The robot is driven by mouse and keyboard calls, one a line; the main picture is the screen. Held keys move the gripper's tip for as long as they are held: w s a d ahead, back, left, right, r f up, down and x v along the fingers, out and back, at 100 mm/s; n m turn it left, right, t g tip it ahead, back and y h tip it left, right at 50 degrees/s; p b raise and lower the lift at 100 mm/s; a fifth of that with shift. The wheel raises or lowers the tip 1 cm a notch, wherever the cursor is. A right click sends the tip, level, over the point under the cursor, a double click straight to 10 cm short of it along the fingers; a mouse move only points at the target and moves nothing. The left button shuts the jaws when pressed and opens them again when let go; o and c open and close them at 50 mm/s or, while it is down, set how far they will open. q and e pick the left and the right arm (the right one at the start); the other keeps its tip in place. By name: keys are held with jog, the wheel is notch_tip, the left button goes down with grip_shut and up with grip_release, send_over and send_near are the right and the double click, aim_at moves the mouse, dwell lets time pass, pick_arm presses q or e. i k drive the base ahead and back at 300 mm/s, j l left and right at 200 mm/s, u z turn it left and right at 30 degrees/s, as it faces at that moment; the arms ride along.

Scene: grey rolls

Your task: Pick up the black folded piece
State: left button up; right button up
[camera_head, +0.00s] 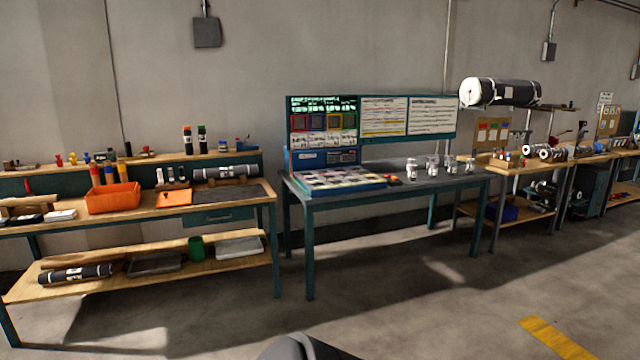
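I cannot tell for sure which item is the black folded piece. A flat dark sheet (232,194) lies on the right end of the left workbench (150,210). A flat dark piece (154,263) lies on that bench's lower shelf (100,284), between a black roll (75,273) and a green cup (196,249). A small black item (25,219) lies at the bench's left end. Neither of my grippers is in view. Only a grey rounded part, likely my own body, shows at the bottom edge.
An orange bin (113,198) stands on the left workbench. A dark-topped table (430,181) with a display board and white jars stands in the middle. A large black roll (512,93) sits high at the right. The floor (420,310) in front is clear.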

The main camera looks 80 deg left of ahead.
aim_at(35, 219)
jog(key=u, duration=4.4)
